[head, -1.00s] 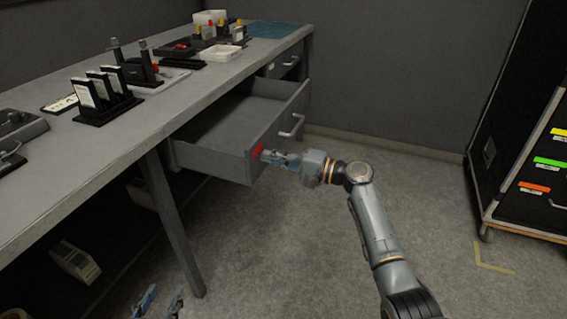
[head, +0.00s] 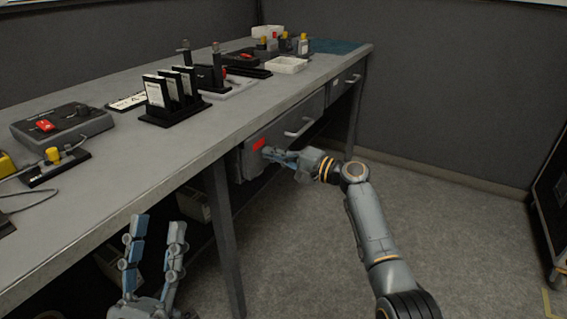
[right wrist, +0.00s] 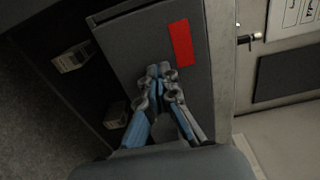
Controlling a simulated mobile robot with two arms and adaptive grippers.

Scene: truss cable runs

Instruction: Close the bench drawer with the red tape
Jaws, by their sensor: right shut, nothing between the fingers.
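The bench drawer (head: 307,114) is pushed in under the bench top, its front close to the bench; I cannot tell whether it is fully flush. The red tape (head: 259,144) is on the left end of its front, and also shows in the right wrist view (right wrist: 181,43). My right gripper (head: 267,153) is shut and empty, its tips at the drawer front just beside the tape; in the right wrist view the fingertips (right wrist: 159,70) are against or very near the grey front. My left gripper (head: 157,222) is open and empty, low in front of the bench.
The bench top (head: 130,165) holds a control box (head: 62,124), a rack of cards (head: 172,98) and a white tray (head: 287,65). A second drawer (head: 345,82) is further right. A bench leg (head: 226,240) stands between my grippers.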

